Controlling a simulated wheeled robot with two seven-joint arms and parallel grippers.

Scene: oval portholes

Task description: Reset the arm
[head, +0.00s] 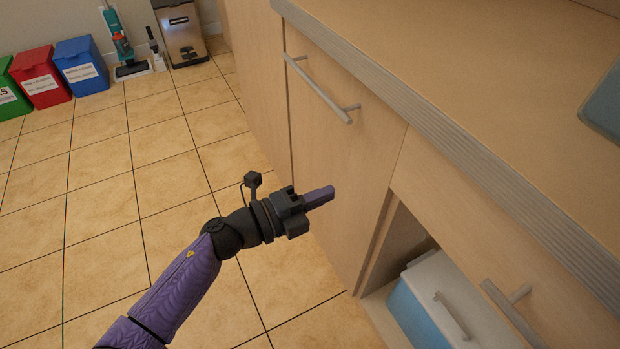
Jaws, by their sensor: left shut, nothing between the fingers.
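My left arm comes in from the lower left of the head view, with purple and black links. My left gripper (319,197) is near the middle of the view, in front of a wooden cabinet door (335,150). My right gripper is not in view.
A bar handle (320,90) is on the door. The countertop (480,70) overhangs at right. Bins (82,66) stand far left. Tiled floor (110,190) is clear.

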